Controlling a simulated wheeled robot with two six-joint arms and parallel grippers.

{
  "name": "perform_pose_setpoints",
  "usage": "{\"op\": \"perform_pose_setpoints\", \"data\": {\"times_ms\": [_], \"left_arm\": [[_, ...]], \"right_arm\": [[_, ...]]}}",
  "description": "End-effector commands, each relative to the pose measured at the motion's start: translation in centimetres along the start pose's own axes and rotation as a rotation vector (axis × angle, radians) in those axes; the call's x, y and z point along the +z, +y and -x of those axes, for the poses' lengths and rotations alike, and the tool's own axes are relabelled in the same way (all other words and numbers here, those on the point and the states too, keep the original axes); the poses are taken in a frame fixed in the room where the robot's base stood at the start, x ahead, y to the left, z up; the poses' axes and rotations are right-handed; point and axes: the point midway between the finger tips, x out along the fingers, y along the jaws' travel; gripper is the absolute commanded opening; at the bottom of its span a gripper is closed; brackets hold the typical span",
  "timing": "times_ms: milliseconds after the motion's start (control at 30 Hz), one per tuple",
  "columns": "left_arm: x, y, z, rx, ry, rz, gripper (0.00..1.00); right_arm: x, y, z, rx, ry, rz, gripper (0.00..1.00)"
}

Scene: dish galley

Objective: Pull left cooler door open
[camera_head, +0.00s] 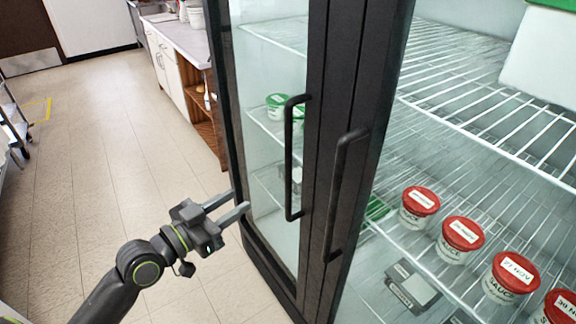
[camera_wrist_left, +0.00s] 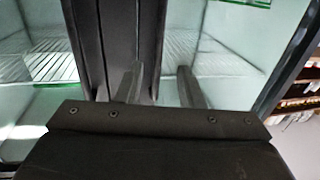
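The left cooler door (camera_head: 240,130) is a dark-framed glass door that looks shut. Its black vertical bar handle (camera_head: 289,160) is on the right side of its frame. My left gripper (camera_head: 241,200) is in front of the lower part of this door, left of the handle and apart from it in the picture. Its two fingers are spread with nothing between them. My right gripper is not in view.
The right cooler door's handle (camera_head: 340,190) stands close beside the left one. Red-lidded sauce tubs (camera_head: 420,202) and green-lidded tubs (camera_head: 278,103) sit on wire shelves. A counter (camera_head: 182,60) stands left of the cooler.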

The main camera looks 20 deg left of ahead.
Motion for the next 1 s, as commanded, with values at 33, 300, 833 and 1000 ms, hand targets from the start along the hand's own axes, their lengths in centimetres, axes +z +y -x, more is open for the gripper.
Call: {"op": "perform_pose_setpoints", "data": {"times_ms": [33,300,833,1000], "left_arm": [[-0.1,0.0,-0.7,-0.002,0.003,0.005,0.34],[-0.3,0.0,-5.0,0.0,0.004,0.007,0.34],[-0.1,0.0,-14.7,0.0,-0.001,0.004,0.34],[0.0,0.0,-16.0,0.0,-0.001,0.003,0.34]], "right_arm": [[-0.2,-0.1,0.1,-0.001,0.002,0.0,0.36],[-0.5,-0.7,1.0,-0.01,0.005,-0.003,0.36],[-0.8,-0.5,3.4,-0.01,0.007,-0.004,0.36],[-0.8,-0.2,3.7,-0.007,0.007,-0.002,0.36]]}}
